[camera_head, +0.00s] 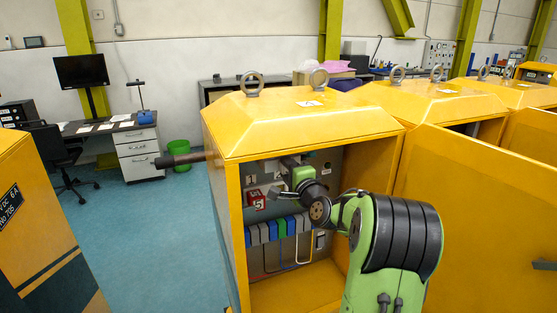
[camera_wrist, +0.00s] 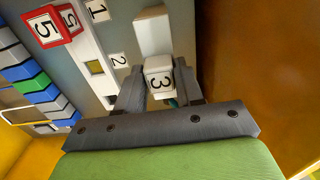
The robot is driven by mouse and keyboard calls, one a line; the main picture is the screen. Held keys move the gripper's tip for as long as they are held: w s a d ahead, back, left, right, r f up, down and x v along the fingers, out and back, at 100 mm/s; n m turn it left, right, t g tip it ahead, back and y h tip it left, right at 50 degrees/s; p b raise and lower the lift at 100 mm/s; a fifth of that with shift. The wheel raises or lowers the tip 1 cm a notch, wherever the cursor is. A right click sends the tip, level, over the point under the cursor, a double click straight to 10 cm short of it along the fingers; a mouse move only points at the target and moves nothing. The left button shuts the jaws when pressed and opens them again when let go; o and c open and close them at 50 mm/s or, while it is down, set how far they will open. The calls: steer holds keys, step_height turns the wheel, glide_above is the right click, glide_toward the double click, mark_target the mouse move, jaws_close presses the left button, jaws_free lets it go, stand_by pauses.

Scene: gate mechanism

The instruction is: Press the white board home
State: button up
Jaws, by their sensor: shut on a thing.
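A white board marked 3 (camera_wrist: 158,79) sits between the two fingers of my gripper (camera_wrist: 158,92) in the wrist view. My gripper is shut on it, with a dark finger on each side. The board stands out from the grey panel, and a plain white upright piece (camera_wrist: 153,35) shows just beyond it. How deep the board sits in its slot is hidden. In the head view my gripper (camera_head: 284,193) reaches into the open yellow cabinet (camera_head: 300,138), and the board cannot be made out there.
A red block marked 5 (camera_wrist: 44,28) stands out left of the board, beside a white strip (camera_wrist: 92,57). Plates marked 1 (camera_wrist: 96,9) and 2 (camera_wrist: 118,60) are on the panel. Blue, green and grey blocks (camera_head: 278,229) line up below. The open yellow door (camera_head: 480,190) is at right.

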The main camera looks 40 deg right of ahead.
steer(key=shift+w, duration=0.2)
steer(key=o, duration=1.1)
steer(key=shift+o, duration=0.2)
steer(key=b+v, duration=0.4)
steer(key=v, duration=1.1)
steer(key=shift+s, duration=0.4)
steer(key=shift+a, duration=0.15)
